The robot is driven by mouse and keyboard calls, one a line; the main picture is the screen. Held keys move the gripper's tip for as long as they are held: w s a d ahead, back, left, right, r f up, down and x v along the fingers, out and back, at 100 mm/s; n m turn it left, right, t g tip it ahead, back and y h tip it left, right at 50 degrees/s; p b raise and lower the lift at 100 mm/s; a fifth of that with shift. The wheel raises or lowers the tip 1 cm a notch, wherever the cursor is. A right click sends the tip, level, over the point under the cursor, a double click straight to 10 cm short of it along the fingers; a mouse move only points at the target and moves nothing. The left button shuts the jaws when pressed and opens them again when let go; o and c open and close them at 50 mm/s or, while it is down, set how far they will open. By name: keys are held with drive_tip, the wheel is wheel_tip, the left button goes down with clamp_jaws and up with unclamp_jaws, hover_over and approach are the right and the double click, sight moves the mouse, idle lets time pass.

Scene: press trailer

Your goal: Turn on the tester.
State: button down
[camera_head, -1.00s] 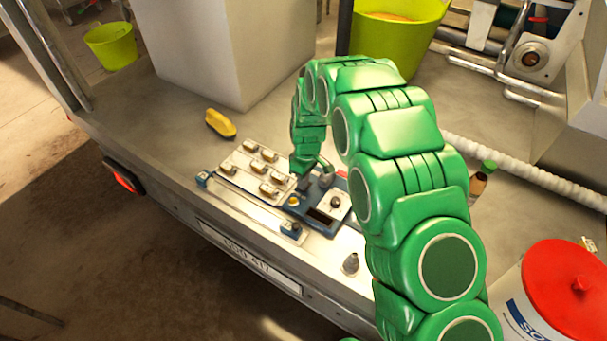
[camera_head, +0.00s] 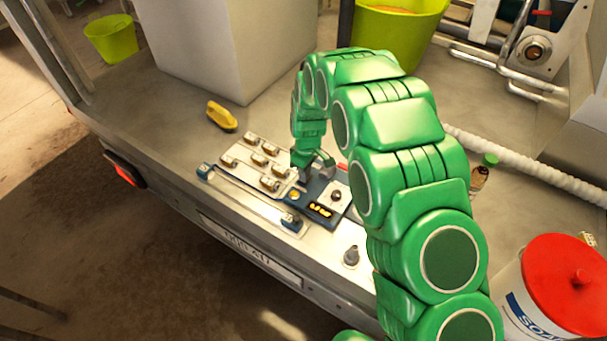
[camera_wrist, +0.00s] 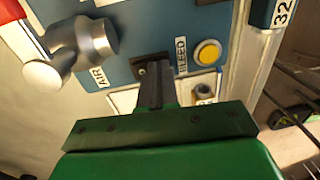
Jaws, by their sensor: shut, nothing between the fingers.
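The tester (camera_head: 303,209) is a blue panel on the metal deck, beside a light plate of small fittings. Its small display (camera_head: 320,209) glows with orange digits. My gripper (camera_head: 304,176) reaches down to the panel's far side. In the wrist view my gripper (camera_wrist: 156,80) is shut and empty, its fingertips at a dark rocker-like switch (camera_wrist: 151,61) and partly hiding it; I cannot tell whether they touch. A yellow button (camera_wrist: 208,52) by the BLEED label is to the right. A silver valve (camera_wrist: 85,45) by the AIR label is to the left.
Small metal fittings (camera_head: 269,184) sit left of the tester. A yellow brush-like object (camera_head: 221,117) lies farther back. A grey cone-shaped part (camera_head: 351,256) stands near the front edge. A bottle (camera_head: 480,177), a white hose (camera_head: 530,170) and a red-lidded bucket (camera_head: 565,275) are right of my arm.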

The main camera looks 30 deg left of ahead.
drive_tip(key=shift+w+r, duration=0.2)
drive_tip(key=shift+w, duration=0.3)
wheel_tip(320, 180, up, 14)
drive_tip(key=s, duration=0.1)
drive_tip(key=shift+s, duration=0.35)
idle(0.4)
idle(0.4)
